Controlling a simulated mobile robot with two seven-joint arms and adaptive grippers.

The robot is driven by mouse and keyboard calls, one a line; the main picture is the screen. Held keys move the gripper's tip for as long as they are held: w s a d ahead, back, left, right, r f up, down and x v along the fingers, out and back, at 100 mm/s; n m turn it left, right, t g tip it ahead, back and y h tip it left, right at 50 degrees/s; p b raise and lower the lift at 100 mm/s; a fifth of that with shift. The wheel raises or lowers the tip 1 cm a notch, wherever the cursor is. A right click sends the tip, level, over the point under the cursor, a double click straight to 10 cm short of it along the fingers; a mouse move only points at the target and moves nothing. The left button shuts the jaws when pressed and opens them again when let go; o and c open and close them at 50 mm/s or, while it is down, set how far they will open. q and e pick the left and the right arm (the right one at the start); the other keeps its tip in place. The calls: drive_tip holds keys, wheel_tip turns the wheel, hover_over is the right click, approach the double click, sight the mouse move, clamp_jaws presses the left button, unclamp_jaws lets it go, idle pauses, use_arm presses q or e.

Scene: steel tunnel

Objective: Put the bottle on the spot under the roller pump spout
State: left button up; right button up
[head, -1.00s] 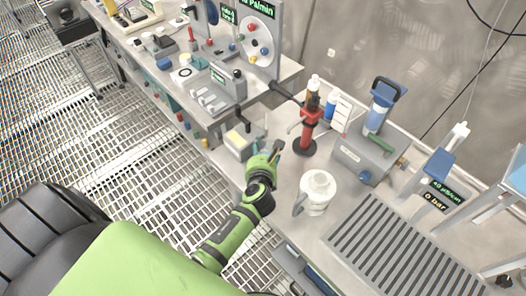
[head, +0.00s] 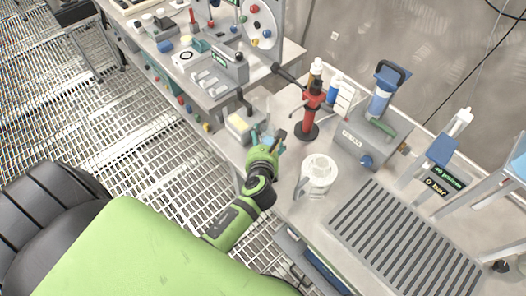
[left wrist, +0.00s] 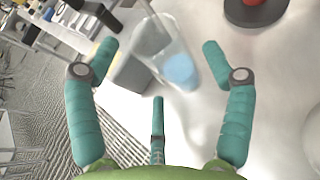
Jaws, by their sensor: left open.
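A clear, blurred container with a blue end (left wrist: 176,62) shows in the left wrist view, tilted in the picture, beyond and between the spread teal fingers; it looks like the bottle, and I cannot tell if it is touched. My left gripper (left wrist: 160,62) is open around empty space just short of it. I cannot pick out the roller pump spout for certain. My right gripper is out of view.
A red stand (head: 309,115) on a dark round base is right of the gripper. A white jug (head: 319,174) stands nearer. A grey machine with a blue cylinder (head: 381,101) is behind, a slotted grate (head: 405,240) at right.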

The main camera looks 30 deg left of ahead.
use_arm(q)
drive_tip(key=v, duration=0.9)
